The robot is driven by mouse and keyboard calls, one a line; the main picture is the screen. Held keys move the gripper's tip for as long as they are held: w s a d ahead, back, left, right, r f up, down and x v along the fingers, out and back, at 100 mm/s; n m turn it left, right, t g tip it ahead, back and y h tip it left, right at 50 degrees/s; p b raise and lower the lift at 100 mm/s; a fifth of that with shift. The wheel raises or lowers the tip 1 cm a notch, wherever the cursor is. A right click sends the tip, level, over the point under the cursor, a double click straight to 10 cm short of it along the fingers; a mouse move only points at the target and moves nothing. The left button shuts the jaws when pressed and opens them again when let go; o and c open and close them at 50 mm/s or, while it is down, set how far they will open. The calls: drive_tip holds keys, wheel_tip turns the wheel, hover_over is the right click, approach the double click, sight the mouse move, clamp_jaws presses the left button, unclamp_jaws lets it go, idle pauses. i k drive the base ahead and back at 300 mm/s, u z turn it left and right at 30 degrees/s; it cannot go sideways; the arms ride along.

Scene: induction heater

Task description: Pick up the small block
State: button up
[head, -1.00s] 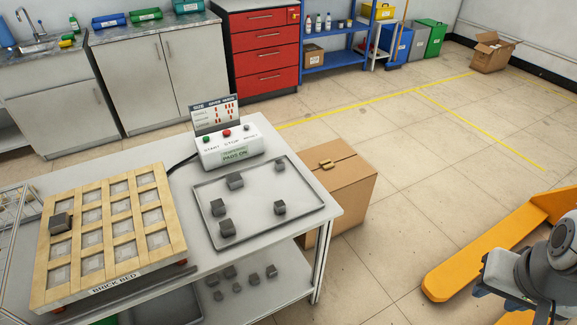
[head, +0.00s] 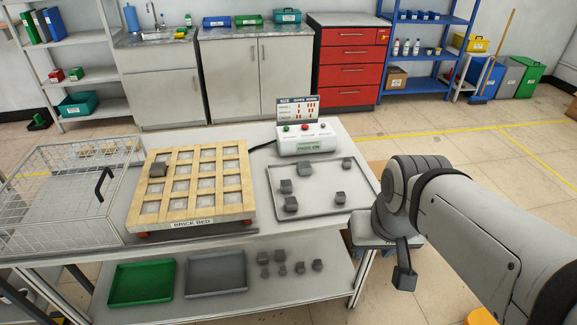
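Several dark grey blocks of differing size lie apart on a grey tray (head: 366,184) on the table's right side. The smaller-looking ones are the back-right block (head: 346,163) and the front-right block (head: 340,197). Larger-looking ones are the back-left block (head: 304,167), the left block (head: 286,186) and the front-left block (head: 291,204). I cannot tell which is the task's small block. My gripper (head: 404,272) is right of the tray, beyond the table edge, pointing down. Only one dark finger shows clearly, so its opening is unclear.
A wooden-slatted brick bed (head: 163,213) holds one block (head: 158,169) at its back left. A control box (head: 305,140) stands behind the tray. A wire cage (head: 60,190) is at left. Several blocks, a green tray (head: 141,283) and a grey tray (head: 215,275) are on the lower shelf.

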sight(340, 196)
drive_tip(key=u, duration=0.25)
drive_tip(key=i, duration=1)
drive_tip(key=u, duration=0.05)
